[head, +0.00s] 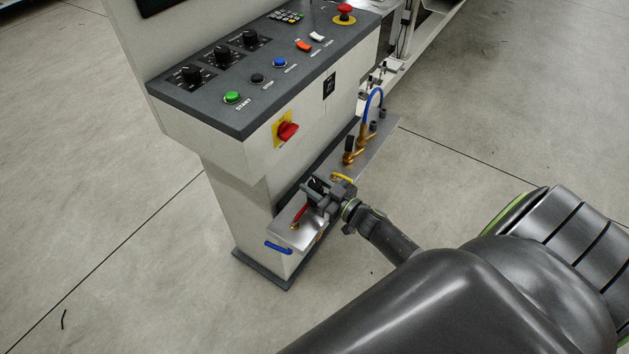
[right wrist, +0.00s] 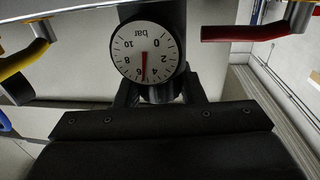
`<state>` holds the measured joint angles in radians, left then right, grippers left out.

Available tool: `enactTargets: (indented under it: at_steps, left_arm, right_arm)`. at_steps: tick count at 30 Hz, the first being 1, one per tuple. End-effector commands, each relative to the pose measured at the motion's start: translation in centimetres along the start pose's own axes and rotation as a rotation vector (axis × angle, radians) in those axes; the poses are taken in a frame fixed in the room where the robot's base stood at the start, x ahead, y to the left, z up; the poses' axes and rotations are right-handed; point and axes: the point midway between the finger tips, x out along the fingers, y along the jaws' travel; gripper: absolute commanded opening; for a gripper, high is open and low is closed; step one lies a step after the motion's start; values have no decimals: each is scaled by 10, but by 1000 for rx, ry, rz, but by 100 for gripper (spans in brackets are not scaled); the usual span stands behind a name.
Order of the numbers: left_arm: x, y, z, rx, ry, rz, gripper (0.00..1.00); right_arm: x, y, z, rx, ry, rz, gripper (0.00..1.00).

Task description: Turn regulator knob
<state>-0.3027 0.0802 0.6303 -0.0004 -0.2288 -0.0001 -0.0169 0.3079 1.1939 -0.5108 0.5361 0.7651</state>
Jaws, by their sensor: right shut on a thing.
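The regulator (head: 316,184) is mounted on the metal shelf at the side of the welder's console. In the right wrist view its round white gauge (right wrist: 147,52), marked bar, appears upside down, with the red needle between 4 and 6. The dark regulator knob (right wrist: 160,93) is just below the gauge, mostly hidden by my gripper. My right gripper (head: 326,192) is shut on the knob; its two fingers also show around it in the right wrist view (right wrist: 158,97). My left gripper is not in view.
A red-handled valve (head: 301,212) and a yellow-handled valve (head: 343,178) flank the regulator closely. Brass fittings with a blue hose (head: 373,100) stand farther along the shelf (head: 372,147). The console (head: 262,75) with buttons and a red switch (head: 287,132) rises above.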

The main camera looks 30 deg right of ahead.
Motion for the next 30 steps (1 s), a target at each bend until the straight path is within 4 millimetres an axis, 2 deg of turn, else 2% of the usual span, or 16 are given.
enactTargets:
  at_steps: [1, 24, 25, 30]
  left_arm:
    - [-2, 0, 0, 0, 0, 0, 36]
    - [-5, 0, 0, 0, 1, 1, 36]
    - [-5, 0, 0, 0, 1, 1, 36]
    - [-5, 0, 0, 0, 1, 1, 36]
  right_arm:
    - [3, 1, -6, -2, 9, -13, 13]
    - [2, 0, -4, 2, 5, -63, 13]
    - [2, 0, -4, 2, 5, -62, 37]
    - [1, 0, -2, 2, 2, -62, 57]
